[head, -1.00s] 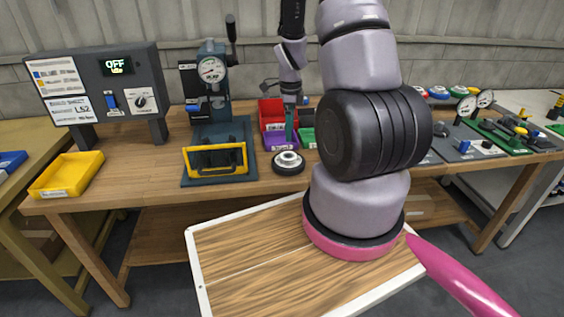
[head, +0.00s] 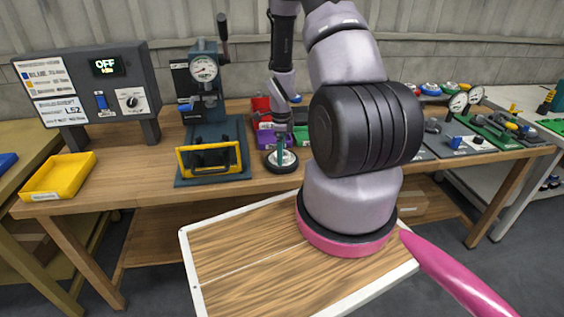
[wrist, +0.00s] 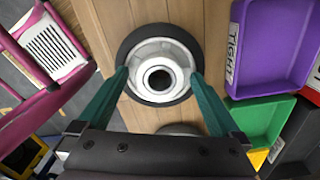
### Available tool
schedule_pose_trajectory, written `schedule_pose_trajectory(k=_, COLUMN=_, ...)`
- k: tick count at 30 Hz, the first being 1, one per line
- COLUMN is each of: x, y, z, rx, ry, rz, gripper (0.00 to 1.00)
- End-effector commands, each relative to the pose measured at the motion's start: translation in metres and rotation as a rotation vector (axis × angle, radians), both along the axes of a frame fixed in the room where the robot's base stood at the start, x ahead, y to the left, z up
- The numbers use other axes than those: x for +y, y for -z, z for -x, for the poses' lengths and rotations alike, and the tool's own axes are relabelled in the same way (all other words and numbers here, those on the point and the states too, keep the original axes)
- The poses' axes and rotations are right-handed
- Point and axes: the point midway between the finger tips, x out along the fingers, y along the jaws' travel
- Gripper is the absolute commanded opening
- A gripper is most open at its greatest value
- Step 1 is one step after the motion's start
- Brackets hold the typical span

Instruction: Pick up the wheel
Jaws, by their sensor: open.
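The wheel (head: 281,161) has a black tyre and a pale metal hub. It lies flat on the wooden bench near the front edge. In the wrist view the wheel (wrist: 150,52) shows its hub and dark centre hole from above. My gripper (head: 281,150) is above it in the head view, pointing down. In the wrist view my gripper (wrist: 160,75) is open, with one green finger at each side of the wheel. I cannot tell whether the fingers touch the tyre. Part of the wheel's far side is behind a finger in the head view.
A purple bin (wrist: 268,45) labelled TIGHT and a green bin (wrist: 262,122) stand close beside the wheel. A press (head: 205,105) with a yellow-handled fixture (head: 208,158) stands to the left. A yellow tray (head: 58,176) and gauges are farther off.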

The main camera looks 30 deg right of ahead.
Motion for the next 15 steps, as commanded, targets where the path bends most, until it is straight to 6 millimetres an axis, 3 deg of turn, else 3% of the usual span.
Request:
schedule_pose_trajectory(k=2, x=0.0000, y=-0.0003, z=-0.0001, rx=0.000, ry=0.000, rz=0.000, gripper=1.00)
schedule_pose_trajectory(k=3, x=0.0000, y=-0.0004, z=-0.0002, rx=0.000, ry=0.000, rz=0.000, gripper=0.92)
schedule_pose_trajectory(k=10, x=0.0000, y=-0.0006, z=-0.0002, rx=-0.001, ry=0.000, rz=0.001, gripper=0.04)
schedule_pose_trajectory(k=11, x=-0.0001, y=-0.0006, z=-0.0002, rx=-0.001, ry=0.000, rz=0.001, gripper=0.00)
schedule_pose_trajectory(k=15, x=-0.0001, y=-0.0010, z=-0.0005, rx=-0.001, ry=0.000, rz=0.001, gripper=0.00)
